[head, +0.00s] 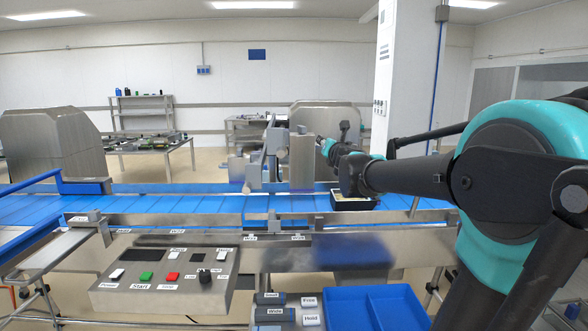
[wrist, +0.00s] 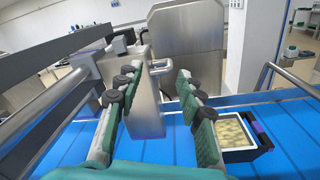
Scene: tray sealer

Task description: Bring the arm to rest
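My gripper (wrist: 158,82) shows in the wrist view with its two green-and-grey fingers spread apart and nothing between them. It is above the blue conveyor belt (wrist: 160,150) and points towards a steel post and a steel housing (wrist: 190,40). In the head view my arm reaches in from the right, and my gripper (head: 325,146) is over the belt, small and partly hidden by the wrist. A black tray with pale yellowish contents (wrist: 235,140) sits on the belt to the right of the fingers. The tray (head: 352,204) also shows below my wrist in the head view.
A steel guide with upright posts (head: 270,150) stands close left of my gripper. A control panel (head: 165,280) with buttons and a blue divided bin (head: 375,308) are in front of the belt. A white column (head: 400,80) stands behind. The belt's left part is clear.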

